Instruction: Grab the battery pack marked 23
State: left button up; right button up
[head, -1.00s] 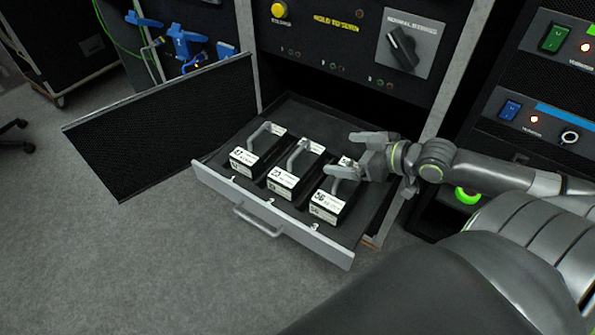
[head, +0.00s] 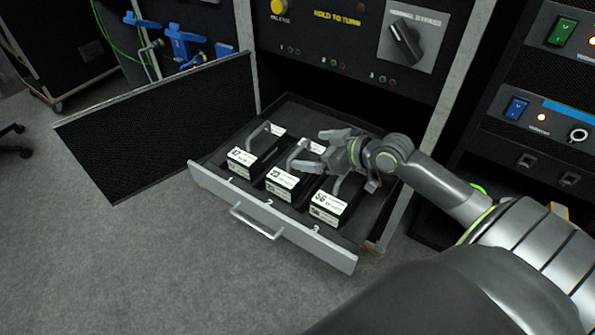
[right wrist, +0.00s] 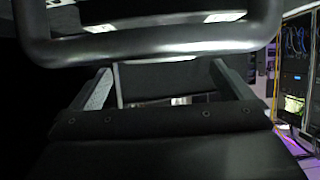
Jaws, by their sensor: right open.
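The battery pack marked 23 (head: 283,183) sits in the middle of three packs in the open drawer, its white label facing out and its grey loop handle (head: 296,154) standing up. My right gripper (head: 316,157) is open and empty, just right of that handle in the head view, with its fingertips pointing left. It covers part of the pack's top. I cannot tell whether a finger touches the handle. The right wrist view shows a dark rounded bar (right wrist: 150,47) very close. My left gripper is not in view.
A pack that looks marked 47 (head: 241,160) stands on the left, and the pack marked 56 (head: 328,207) on the right, partly under my right arm. The drawer front (head: 270,219) has a handle. An open mesh door (head: 160,130) stands left, with a control panel (head: 345,45) above.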

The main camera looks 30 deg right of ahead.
aim_at(299, 148)
jog(key=shift+b+x, duration=0.4)
jog(key=shift+x, duration=1.55)
jog(key=shift+f, duration=0.1)
jog(key=shift+c, duration=0.3)
jog(key=c, duration=1.7)
jog(key=shift+r, duration=0.2)
